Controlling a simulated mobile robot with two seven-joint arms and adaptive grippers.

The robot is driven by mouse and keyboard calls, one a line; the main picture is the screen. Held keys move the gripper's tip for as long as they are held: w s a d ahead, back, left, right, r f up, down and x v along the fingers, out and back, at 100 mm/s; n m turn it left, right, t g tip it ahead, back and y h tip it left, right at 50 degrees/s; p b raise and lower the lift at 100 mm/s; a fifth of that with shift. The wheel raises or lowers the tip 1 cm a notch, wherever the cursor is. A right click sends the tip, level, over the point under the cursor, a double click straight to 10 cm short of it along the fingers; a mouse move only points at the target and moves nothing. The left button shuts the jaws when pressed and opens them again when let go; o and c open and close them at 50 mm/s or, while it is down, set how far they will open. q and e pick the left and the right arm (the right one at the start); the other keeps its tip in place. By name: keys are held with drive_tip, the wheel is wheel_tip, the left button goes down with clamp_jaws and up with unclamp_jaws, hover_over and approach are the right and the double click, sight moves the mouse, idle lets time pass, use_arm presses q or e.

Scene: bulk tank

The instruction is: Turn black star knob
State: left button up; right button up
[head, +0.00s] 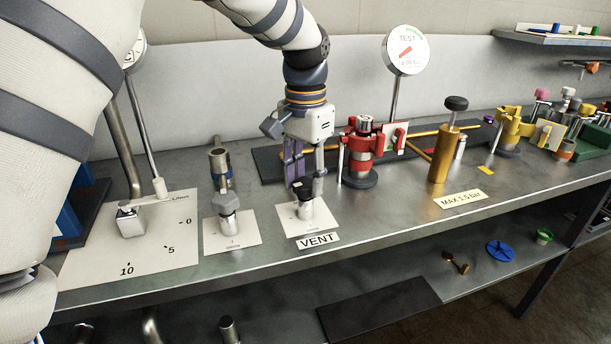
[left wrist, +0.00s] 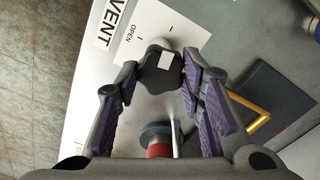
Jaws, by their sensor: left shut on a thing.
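The black star knob (head: 301,183) sits on a short metal stem on the white plate (head: 289,222) behind the VENT label (head: 318,240). In the left wrist view the knob (left wrist: 157,76) is dark and lobed, with a white square mark on its top. My left gripper (head: 305,184) points down at it from above. Its purple-padded fingers (left wrist: 159,72) are shut on the knob, one on each side. The word OPEN (left wrist: 129,34) is printed on the plate beside the knob. My right gripper is not in view.
A red valve (head: 362,150) stands just right of my left gripper. A brass cylinder (head: 443,155) with a round black knob is farther right. A metal fitting (head: 227,205) on another plate is to the left. The bench's front edge is close.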

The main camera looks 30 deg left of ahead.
sight(306, 182)
use_arm(q)
drive_tip(key=n, duration=0.5)
drive_tip(key=shift+f+n, duration=0.1)
drive_tip(key=shift+n, duration=2.2)
drive_tip(key=shift+s, duration=0.1)
drive_tip(key=o, duration=1.1)
wheel_tip(306, 182, up, 12)
drive_tip(key=shift+r, duration=0.1)
